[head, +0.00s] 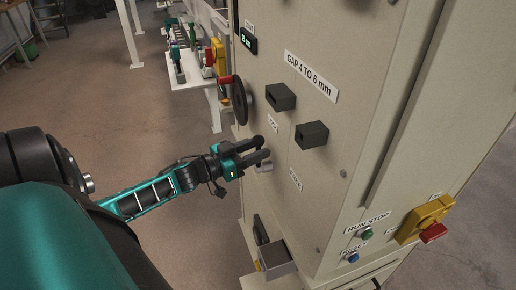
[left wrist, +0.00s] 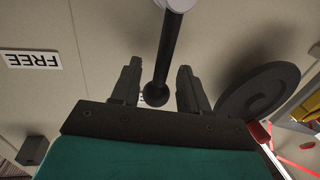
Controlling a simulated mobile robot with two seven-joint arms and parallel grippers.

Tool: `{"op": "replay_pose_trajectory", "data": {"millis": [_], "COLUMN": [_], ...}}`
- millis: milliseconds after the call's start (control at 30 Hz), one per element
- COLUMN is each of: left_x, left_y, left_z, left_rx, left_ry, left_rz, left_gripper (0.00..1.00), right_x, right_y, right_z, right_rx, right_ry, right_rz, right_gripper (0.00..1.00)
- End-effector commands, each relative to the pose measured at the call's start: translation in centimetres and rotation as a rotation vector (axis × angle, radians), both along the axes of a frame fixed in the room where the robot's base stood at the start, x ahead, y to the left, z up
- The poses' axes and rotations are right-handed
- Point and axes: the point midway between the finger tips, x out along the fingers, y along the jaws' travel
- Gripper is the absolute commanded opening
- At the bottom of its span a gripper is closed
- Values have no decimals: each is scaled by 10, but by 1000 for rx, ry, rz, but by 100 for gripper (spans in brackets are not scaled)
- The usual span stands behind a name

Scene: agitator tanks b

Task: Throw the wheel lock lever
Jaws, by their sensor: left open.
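The wheel lock lever (left wrist: 172,45) is a dark rod with a round knob at its end and a pale round hub at the top of the left wrist view. My left gripper (left wrist: 158,78) is open, with one finger on each side of the lever and gaps visible to both. In the head view the left gripper (head: 262,149) is close to the cabinet's front, between the LOCK label (head: 272,123) and the FREE label (head: 295,180); the lever is largely hidden there. The FREE label also shows upside down in the left wrist view (left wrist: 34,60). My right gripper is out of view.
A dark handwheel (head: 239,100) is on the cabinet (head: 370,70), up and left of the gripper. Two black box-shaped parts (head: 281,97) (head: 312,134) stick out to the right. Open floor lies left of the cabinet.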

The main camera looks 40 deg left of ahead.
Motion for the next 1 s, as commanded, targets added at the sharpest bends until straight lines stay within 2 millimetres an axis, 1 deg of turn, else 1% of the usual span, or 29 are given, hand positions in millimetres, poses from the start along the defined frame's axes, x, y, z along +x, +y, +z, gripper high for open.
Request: {"op": "replay_pose_trajectory", "data": {"millis": [100,200,467,900,933,1000], "left_x": [8,10,11,11,11,11], "left_y": [-2,-3,-4,-4,-4,-4], "left_z": [0,0,0,1,1,1], "left_rx": [-2,-2,-2,-2,-2,-2], "left_ry": [0,0,1,-2,-2,-3], "left_rz": [0,0,0,-1,-1,-1], "left_gripper": [45,45,44,2,0,0], "right_x": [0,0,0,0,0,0], "right_y": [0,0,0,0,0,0], "right_z": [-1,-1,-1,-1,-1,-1], "right_rx": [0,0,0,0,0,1], "right_ry": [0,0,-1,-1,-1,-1], "right_rz": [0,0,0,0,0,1], "right_gripper": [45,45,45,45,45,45]}}
